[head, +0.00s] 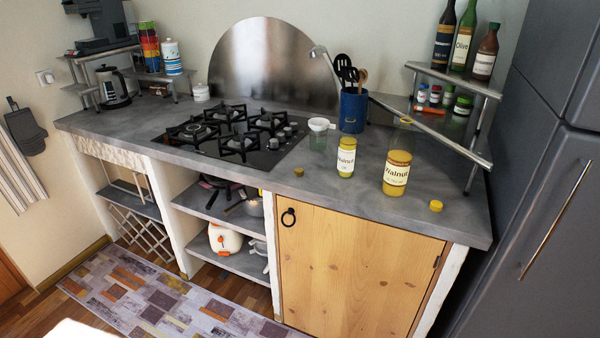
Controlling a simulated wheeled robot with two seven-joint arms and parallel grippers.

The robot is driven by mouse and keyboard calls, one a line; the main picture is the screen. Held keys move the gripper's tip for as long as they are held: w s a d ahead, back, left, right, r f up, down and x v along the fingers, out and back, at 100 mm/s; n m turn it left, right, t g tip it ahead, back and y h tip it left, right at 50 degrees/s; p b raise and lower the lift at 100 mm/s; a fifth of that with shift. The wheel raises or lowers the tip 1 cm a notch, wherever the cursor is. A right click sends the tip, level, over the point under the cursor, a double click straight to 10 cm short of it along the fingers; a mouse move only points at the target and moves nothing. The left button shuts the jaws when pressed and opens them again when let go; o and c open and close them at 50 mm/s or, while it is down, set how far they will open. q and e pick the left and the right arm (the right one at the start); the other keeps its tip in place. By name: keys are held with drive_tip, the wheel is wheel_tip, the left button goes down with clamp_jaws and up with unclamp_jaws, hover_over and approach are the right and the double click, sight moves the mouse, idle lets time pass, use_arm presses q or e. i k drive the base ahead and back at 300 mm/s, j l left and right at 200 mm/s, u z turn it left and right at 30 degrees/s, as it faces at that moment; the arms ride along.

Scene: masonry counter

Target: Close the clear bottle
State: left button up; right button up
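A tall see-through bottle (398,172) with a "Walnut" label and yellow contents stands upright at the counter's right; its upper part is clear glass. A smaller jar-like bottle (346,158) with a similar label and yellow contents stands left of it. A faint greenish see-through vessel (318,142) with a pale funnel-like piece (320,125) at its top stands further left. I cannot tell for sure which is the clear bottle. One small yellow cap (436,206) lies right of the tall bottle, another (299,171) near the front edge. Neither gripper is in view.
A blue utensil holder (353,112) stands behind the bottles. A corner shelf (455,82) with dark bottles and small jars rises at the back right. A gas hob (232,135) is to the left. A grey fridge (545,180) bounds the right. The front right counter is mostly clear.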

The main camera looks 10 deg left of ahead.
sight(348, 138)
drive_tip(key=i+l+u, duration=0.1)
drive_tip(key=i, duration=0.5)
drive_tip(key=i+l, duration=0.15)
drive_tip(key=i, duration=0.5)
drive_tip(key=u, duration=0.05)
